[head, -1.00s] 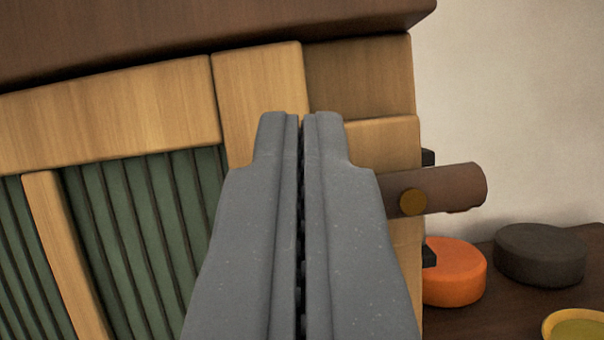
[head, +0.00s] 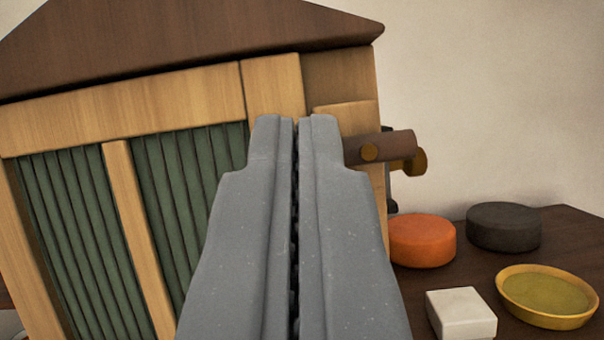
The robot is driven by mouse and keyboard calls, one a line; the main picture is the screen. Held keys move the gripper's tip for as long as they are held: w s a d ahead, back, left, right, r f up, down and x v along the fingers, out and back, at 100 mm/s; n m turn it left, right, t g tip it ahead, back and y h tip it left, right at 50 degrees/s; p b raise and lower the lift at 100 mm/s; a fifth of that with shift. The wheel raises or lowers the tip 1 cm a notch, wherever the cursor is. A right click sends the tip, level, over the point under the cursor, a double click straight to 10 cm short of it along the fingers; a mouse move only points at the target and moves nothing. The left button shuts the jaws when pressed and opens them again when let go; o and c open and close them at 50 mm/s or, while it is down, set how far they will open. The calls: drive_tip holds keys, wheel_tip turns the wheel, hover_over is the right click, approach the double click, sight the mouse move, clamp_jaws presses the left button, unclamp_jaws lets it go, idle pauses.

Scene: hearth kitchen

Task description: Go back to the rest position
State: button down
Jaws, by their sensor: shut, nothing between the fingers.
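My gripper (head: 296,122) is shut and empty, pointing forward in the middle of the head view. Behind its fingertips stands a wooden cabinet (head: 122,95) with a dark brown peaked top (head: 190,40) and green slatted panels (head: 75,220). A brown cylindrical handle (head: 395,148) with brass-coloured ends sticks out from the cabinet's right side, right of the fingertips. The gripper hides part of the cabinet's front, and I cannot tell how far the fingers are from it.
On the dark table (head: 465,260) to the right are an orange disc (head: 422,241), a dark grey disc (head: 503,227), a yellow dish (head: 547,318) and a white block (head: 461,312). A plain pale wall (head: 500,100) stands behind.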

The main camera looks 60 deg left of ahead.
drive_tip(key=shift+v, duration=0.85)
drive_tip(key=w+d+m+t+h+b, duration=0.3)
drive_tip(key=d+m+t+h+b, duration=0.15)
drive_tip(key=d+m+h, duration=0.4)
drive_tip(key=s+d+f+g+h+b, duration=0.1)
drive_tip(key=s+d+f+h, duration=0.2)
drive_tip(key=s+f, duration=0.2)
drive_tip(key=s+d+f+g+h+b, duration=0.1)
drive_tip(key=s+f, duration=0.5)
drive_tip(key=f, duration=0.6)
drive_tip(key=s+d+f+g+h+b, duration=0.1)
drive_tip(key=s+d+f+h+b, duration=0.2)
drive_tip(key=f, duration=0.6)
drive_tip(key=s+d+h, duration=0.2)
drive_tip(key=h, duration=0.1)
drive_tip(key=shift+s, duration=0.4)
drive_tip(key=shift+d+m, duration=0.2)
drive_tip(key=shift+m, duration=0.05)
